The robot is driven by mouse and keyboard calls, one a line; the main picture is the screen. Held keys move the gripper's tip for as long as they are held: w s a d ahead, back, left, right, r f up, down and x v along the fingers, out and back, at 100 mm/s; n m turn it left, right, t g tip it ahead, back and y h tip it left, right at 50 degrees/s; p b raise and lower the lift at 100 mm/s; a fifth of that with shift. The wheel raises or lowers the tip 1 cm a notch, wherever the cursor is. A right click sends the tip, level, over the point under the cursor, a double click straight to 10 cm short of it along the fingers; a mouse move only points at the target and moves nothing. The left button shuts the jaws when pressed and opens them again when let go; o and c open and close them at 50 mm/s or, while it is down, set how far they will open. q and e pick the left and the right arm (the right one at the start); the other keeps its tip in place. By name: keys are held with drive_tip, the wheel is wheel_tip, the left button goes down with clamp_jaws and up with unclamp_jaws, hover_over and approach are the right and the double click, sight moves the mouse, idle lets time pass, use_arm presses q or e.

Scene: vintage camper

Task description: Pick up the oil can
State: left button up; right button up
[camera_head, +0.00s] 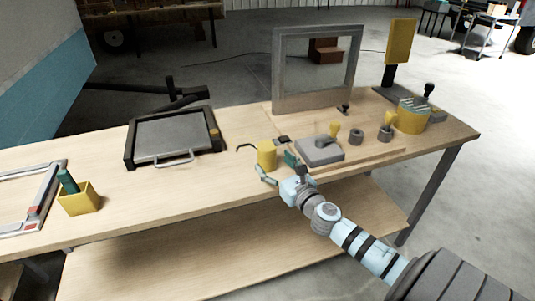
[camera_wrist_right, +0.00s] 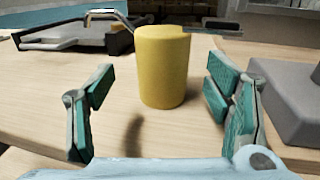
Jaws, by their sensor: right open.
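A yellow cylinder, which I take for the oil can (camera_head: 266,155), stands upright on the workbench near its front edge. In the right wrist view the can (camera_wrist_right: 163,68) stands ahead, centred between the spread fingers, with a gap on each side. A thin dark curved piece (camera_head: 245,148) shows just left of it in the head view; whether it belongs to the can I cannot tell. My right gripper (camera_head: 278,168) is open and empty at the bench's front edge, just short of the can. My left gripper is not in view.
A grey block (camera_head: 320,151) sits close to the right of the gripper. A dark-framed tray with a handle (camera_head: 172,137) lies left of the can. A yellow box (camera_head: 79,199) stands farther left. An upright frame (camera_head: 277,70) stands behind.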

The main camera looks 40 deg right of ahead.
sight(272, 158)
drive_tip(key=w, duration=0.1)
drive_tip(key=w+p, duration=0.1)
drive_tip(key=w, duration=0.1)
drive_tip(key=w+d, duration=0.1)
drive_tip(key=shift+w+r, duration=0.25)
drive_tip(key=shift+r, duration=0.1)
drive_tip(key=shift+w+f, duration=0.2)
drive_tip(key=shift+s, duration=0.1)
drive_tip(key=c, duration=1.3)
drive_tip(key=shift+r, duration=0.1)
